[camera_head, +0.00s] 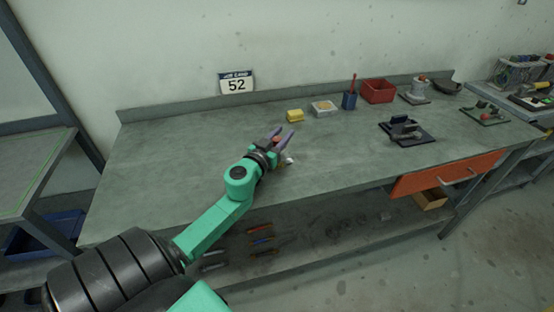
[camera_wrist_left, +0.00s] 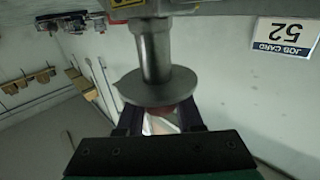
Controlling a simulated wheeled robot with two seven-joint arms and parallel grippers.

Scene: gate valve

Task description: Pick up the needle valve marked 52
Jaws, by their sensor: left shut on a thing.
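My left gripper (camera_head: 283,134) is shut on a small valve above the middle of the bench. In the left wrist view the held valve (camera_wrist_left: 154,55) shows a grey metal stem and a round grey disc, with the gripper fingers (camera_wrist_left: 160,120) on either side below the disc. A reddish part shows between the fingers. In the head view most of the valve is hidden by the gripper; I cannot read any number on it. My right gripper is not in view.
On the bench (camera_head: 170,165) are a yellow block (camera_head: 295,116), a pale tray (camera_head: 324,108), a blue holder (camera_head: 349,101), a red bin (camera_head: 378,91) and a dark plate with a metal part (camera_head: 405,131). An orange drawer (camera_head: 448,173) is at the front. The bench's left part is clear.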

